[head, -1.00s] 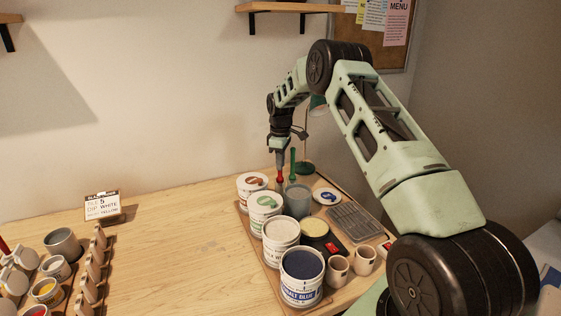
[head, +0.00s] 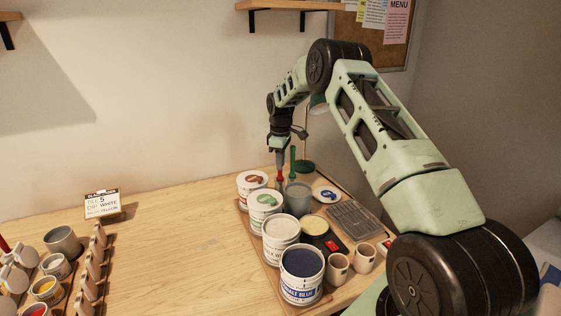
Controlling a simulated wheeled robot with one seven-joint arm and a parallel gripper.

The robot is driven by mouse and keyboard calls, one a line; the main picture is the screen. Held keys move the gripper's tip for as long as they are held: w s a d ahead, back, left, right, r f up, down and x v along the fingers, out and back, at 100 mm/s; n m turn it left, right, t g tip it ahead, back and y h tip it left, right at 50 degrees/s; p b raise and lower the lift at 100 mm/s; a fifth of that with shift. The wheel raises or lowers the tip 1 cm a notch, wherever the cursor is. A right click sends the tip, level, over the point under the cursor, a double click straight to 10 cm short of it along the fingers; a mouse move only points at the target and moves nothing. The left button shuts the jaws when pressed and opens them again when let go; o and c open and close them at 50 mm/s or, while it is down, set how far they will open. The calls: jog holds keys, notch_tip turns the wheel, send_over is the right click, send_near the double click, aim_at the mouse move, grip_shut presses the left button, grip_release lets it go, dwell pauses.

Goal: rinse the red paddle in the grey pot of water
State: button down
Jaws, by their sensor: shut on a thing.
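The red paddle (head: 279,178) is upright under my gripper (head: 280,163), which is shut on its upper end. Its lower end is hard to make out beside the grey pot's left rim; I cannot tell whether it is inside the pot or behind the tubs. The grey pot of water (head: 298,201) stands among the tubs on the right part of the table. A green-handled tool (head: 293,160) stands upright just right of the red paddle, seemingly in or behind the grey pot.
Glaze tubs with white labels (head: 301,278) line the tray's left side. A palette (head: 350,220), a blue-marked dish (head: 327,195) and small cups (head: 338,268) lie to the right. A sign (head: 102,204) stands left; the middle table is clear.

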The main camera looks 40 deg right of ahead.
jog(key=c, duration=1.3)
grip_release()
notch_tip(320, 180, up, 17)
jog(key=b, duration=0.4)
jog(key=shift+r, duration=0.15)
